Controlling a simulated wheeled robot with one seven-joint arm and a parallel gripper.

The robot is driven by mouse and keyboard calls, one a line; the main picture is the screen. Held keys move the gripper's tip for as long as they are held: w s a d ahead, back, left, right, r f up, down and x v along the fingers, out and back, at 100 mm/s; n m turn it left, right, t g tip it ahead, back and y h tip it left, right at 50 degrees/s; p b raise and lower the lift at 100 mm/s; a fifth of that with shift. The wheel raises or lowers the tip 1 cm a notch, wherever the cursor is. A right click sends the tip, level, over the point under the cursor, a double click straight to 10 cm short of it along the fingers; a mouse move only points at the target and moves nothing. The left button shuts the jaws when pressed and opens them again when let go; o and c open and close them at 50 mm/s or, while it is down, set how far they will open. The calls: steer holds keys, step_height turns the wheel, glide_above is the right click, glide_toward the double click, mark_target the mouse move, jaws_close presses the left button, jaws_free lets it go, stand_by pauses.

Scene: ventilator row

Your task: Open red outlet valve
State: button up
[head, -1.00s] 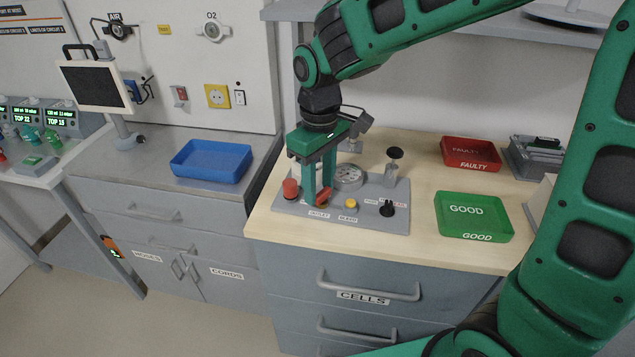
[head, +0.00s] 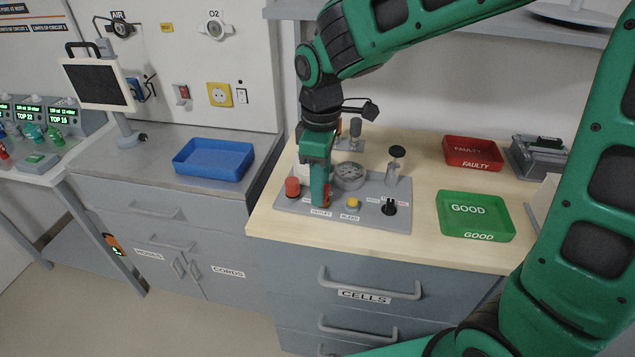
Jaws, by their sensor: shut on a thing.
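The red outlet valve (head: 327,191) sits above the OUTLET label on the front of a grey test panel (head: 376,220). Only a narrow strip of its red handle shows, and my fingers hide the rest. My gripper (head: 321,200) points straight down over the valve and is shut on its handle. The gripper is seen edge-on, with one finger in front of the other. The exact angle of the handle is hard to tell.
On the panel are a red knob (head: 292,187), a round gauge (head: 349,175), a yellow button (head: 353,202) and black knobs (head: 388,207). A green GOOD tray (head: 506,236) and a red FAULTY tray (head: 496,147) stand right. A blue tray (head: 183,163) stands left.

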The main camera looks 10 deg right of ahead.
steer(key=shift+w+d+r, duration=0.1)
steer(key=shift+w+d, duration=0.05)
steer(key=shift+w, duration=0.05)
steer(key=o, duration=1)
steer(key=shift+c, duration=0.2)
steer(key=shift+o, duration=0.5)
steer(key=shift+s, duration=0.1)
step_height(320, 180, up, 11)
steer(key=shift+f, duration=0.2)
